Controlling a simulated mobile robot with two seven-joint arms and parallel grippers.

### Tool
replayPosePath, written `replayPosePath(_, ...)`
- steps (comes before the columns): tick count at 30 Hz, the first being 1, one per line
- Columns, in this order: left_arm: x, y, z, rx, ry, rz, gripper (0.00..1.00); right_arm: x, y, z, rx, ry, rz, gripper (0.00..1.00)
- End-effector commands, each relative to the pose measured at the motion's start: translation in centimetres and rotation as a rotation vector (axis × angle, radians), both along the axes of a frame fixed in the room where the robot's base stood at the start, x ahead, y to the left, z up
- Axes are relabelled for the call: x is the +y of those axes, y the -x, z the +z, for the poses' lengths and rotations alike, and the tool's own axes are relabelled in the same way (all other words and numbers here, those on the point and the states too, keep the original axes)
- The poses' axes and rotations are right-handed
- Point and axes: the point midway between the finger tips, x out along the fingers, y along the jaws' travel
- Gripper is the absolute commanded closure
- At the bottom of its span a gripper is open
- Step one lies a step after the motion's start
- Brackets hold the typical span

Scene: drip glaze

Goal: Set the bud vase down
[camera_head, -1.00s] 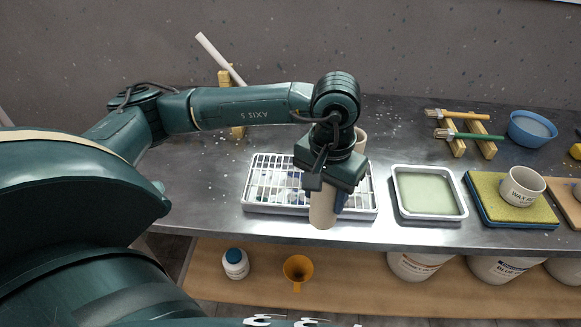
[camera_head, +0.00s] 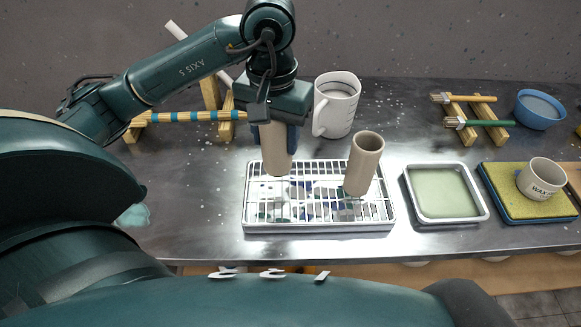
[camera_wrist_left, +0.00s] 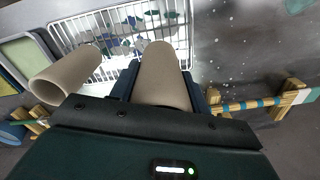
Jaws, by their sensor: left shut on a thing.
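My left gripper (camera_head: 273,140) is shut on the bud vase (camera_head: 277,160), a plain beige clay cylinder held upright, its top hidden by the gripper. Its lower end shows over the back left part of the white wire rack (camera_head: 247,215); I cannot tell whether it touches the wires. In the left wrist view the vase (camera_wrist_left: 160,75) sits between the fingers, with the rack (camera_wrist_left: 187,30) beyond. A second beige cylinder (camera_head: 363,165), open at the top, stands on the rack's right side. It also shows in the left wrist view (camera_wrist_left: 65,78). My right gripper is not in view.
A white jug (camera_head: 337,105) stands behind the rack. A blue-banded stick (camera_head: 190,117) rests on wooden supports at the left. A tray of pale green glaze (camera_head: 445,192) and a yellow sponge (camera_head: 500,195) with a mug (camera_head: 541,178) are on the right.

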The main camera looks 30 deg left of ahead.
Motion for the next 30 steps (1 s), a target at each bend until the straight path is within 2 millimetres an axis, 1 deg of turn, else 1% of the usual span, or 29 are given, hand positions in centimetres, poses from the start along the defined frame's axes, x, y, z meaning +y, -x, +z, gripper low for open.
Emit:
replayPosePath(1,-0.1,0.1,-1.0,0.004,0.003,0.0,0.9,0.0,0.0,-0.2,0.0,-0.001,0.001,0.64)
replayPosePath(3,-0.1,0.1,-1.8,0.003,0.002,0.0,0.9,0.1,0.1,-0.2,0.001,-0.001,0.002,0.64)
replayPosePath(8,0.0,0.0,-3.1,0.002,0.001,0.001,0.9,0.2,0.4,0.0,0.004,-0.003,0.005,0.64)
replayPosePath(12,0.0,0.1,-5.2,0.004,0.001,0.002,0.9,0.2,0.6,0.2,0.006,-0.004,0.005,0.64)
replayPosePath(15,0.0,0.0,-6.3,0.002,0.0,0.0,0.9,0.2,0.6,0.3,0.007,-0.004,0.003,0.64)
replayPosePath(18,0.0,0.0,-6.7,-0.002,0.001,0.0,0.9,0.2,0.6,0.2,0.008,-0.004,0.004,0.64)
replayPosePath(23,0.0,-0.1,-6.7,-0.003,0.001,0.0,0.9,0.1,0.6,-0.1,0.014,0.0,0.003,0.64)
replayPosePath(28,0.0,-0.1,-7.3,-0.003,0.001,-0.001,0.9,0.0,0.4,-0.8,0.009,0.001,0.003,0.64)
replayPosePath(29,0.0,0.0,-7.2,-0.002,0.001,-0.001,0.52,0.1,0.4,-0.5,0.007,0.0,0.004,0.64)
replayPosePath(30,0.0,0.0,-7.1,-0.002,0.001,-0.001,0.49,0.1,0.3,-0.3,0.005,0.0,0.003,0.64)
